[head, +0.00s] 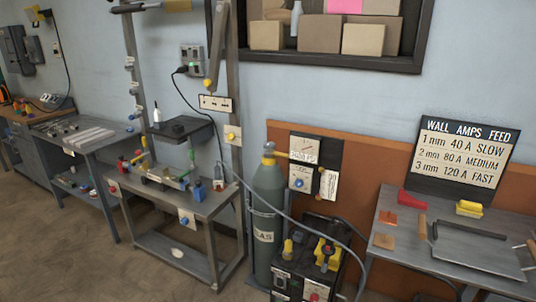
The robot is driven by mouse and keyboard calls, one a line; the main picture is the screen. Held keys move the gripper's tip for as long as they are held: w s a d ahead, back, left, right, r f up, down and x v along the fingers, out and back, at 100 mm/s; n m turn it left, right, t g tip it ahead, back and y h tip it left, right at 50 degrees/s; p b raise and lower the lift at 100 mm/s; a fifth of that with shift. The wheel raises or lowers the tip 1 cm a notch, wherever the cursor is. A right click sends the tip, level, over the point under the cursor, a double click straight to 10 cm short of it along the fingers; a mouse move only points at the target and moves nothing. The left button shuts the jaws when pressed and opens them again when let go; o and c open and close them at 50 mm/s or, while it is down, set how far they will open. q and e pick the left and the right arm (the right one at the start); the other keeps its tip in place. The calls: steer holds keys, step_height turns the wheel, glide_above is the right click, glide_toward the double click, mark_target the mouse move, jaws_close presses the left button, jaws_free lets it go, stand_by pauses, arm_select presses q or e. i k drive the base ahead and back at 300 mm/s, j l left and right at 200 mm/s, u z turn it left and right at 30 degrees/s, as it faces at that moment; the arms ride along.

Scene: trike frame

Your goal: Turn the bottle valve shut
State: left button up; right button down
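A tall grey-green gas bottle (268,190) stands upright in the middle of the head view, with "GAS" lettered on its lower body. The bottle valve (268,150) sits on its top, with a small yellowish knob and fittings reaching right. It is too small to tell how far the valve is turned. A white gauge card (304,149) hangs just right of it, with another gauge plate (299,178) below. Neither of my grippers shows in the head view.
A dark welding machine (304,278) stands right of the bottle's foot, with a grey hose passing nearby. A metal fixture table (170,200) stands to the left. A bench (450,245) with tools and a sign (463,155) is at right. Bare floor (50,270) lies at lower left.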

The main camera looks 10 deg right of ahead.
mark_target(269, 145)
steer(key=i+z, duration=0.15)
steer(key=z, duration=0.7)
steer(key=i+j+z, duration=0.35)
steer(key=j+z, duration=0.15)
steer(key=i+j+z, duration=0.25)
steer(key=k+j, duration=0.1)
